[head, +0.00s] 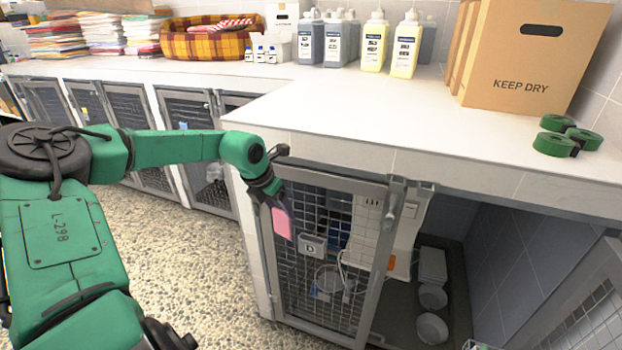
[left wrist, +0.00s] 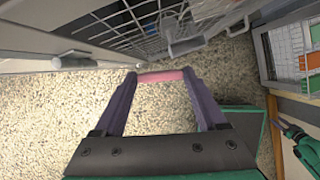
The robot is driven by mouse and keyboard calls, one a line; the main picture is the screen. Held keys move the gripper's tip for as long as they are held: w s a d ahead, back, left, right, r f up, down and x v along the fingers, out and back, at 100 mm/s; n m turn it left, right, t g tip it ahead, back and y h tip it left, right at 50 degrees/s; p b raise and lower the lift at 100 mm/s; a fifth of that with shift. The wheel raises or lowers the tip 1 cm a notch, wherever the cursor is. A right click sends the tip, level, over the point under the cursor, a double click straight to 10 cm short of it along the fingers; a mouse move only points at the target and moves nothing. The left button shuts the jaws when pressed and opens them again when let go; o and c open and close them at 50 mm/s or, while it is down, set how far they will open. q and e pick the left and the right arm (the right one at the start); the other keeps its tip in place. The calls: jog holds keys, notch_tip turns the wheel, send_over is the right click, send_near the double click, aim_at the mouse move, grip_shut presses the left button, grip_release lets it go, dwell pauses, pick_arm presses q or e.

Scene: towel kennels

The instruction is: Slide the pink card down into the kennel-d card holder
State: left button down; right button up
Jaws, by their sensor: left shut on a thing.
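The pink card (head: 282,222) hangs from my left gripper (head: 270,190), in front of the left part of a mesh kennel door (head: 345,290). The gripper is shut on the card's upper part. In the left wrist view the card (left wrist: 163,75) is a thin pink strip between the fingertips. A small grey holder marked D (head: 312,245) is on the mesh, to the right of the card and a little lower. A grey fixture on the mesh shows in the left wrist view (left wrist: 186,46), apart from the card.
A white counter (head: 400,110) overhangs the doors. On it stand a KEEP DRY box (head: 530,60), several bottles and green tape rolls (head: 555,143). A metal latch (head: 393,200) sticks out at the door's upper right. Speckled floor (head: 190,260) lies clear at left.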

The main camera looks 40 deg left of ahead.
pick_arm(q)
jog(key=w+d+r+n+y+p, duration=0.1)
jog(key=w+d+r+n+p, duration=0.25)
jog(key=w+d+r, duration=0.25)
pick_arm(e)
jog(key=s+d+r+g, duration=0.2)
jog(key=s, duration=0.3)
pick_arm(q)
notch_tip(320, 180, down, 7)
jog(key=b, duration=0.4)
jog(key=shift+a+m, duration=0.2)
jog(key=shift+m, duration=0.15)
pick_arm(e)
jog(key=shift+h, duration=0.3)
jog(key=shift+s+d+f, duration=0.1)
jog(key=shift+f, duration=2)
pick_arm(q)
jog(key=shift+f+b, duration=0.1)
jog(key=shift+b, duration=0.6)
pick_arm(e)
jog(key=shift+f, duration=0.55)
pick_arm(q)
jog(key=shift+b, duration=0.4)
pick_arm(e)
jog(key=shift+f, duration=0.45)
